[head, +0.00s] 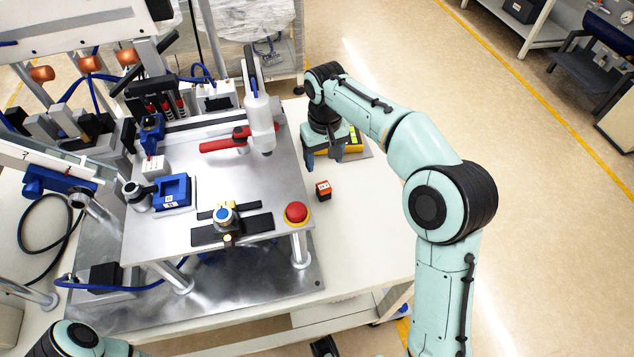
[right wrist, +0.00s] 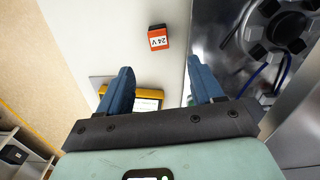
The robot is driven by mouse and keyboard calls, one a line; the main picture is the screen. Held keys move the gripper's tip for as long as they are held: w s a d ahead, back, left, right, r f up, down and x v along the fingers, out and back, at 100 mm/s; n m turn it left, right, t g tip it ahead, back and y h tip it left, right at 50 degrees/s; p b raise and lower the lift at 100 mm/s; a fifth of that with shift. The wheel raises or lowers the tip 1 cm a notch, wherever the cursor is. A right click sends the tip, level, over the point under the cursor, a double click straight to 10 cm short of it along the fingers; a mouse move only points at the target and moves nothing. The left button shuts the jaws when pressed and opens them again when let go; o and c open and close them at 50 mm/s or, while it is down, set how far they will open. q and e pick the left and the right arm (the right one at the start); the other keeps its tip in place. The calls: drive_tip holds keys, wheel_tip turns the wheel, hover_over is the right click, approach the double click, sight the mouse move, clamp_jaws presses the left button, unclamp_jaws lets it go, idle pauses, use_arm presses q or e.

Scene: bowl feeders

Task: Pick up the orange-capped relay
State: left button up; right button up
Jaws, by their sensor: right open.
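The orange-capped relay (head: 323,190) is a small dark block with an orange-red top, on the pale bench right of the raised metal plate. It also shows in the right wrist view (right wrist: 159,38), with a white "24 V" label, beyond the fingertips. My right gripper (head: 338,160) is open and empty, with its two blue fingers spread wide. In the head view it hangs above the bench behind the relay. In the right wrist view the relay lines up with the gap between the fingers (right wrist: 160,66), apart from them. My left gripper is out of view.
A yellow device (right wrist: 148,94) lies beneath my right gripper. A red emergency button (head: 296,212) stands at the raised plate's corner (head: 290,160), left of the relay. A white fixture with a red handle (head: 222,145) stands on the plate. The bench in front of the relay (head: 350,235) is clear.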

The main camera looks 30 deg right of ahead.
drive_tip(key=b, duration=0.1)
hover_over(324, 186)
drive_tip(key=f, duration=0.6)
drive_tip(key=shift+s+a+f, duration=0.1)
drive_tip(key=shift+s+f, duration=0.05)
drive_tip(key=shift+s, duration=0.15)
drive_tip(key=shift+w+f+b, duration=0.15)
drive_tip(key=shift+f+b, duration=0.05)
drive_tip(key=shift+f, duration=1.3)
drive_tip(key=shift+w+f+b, duration=0.15)
drive_tip(key=shift+f, duration=1.35)
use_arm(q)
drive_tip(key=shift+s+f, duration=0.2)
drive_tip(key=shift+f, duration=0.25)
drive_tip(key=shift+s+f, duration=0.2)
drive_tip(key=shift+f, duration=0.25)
use_arm(e)
drive_tip(key=shift+c, duration=0.3)
drive_tip(key=c, duration=1)
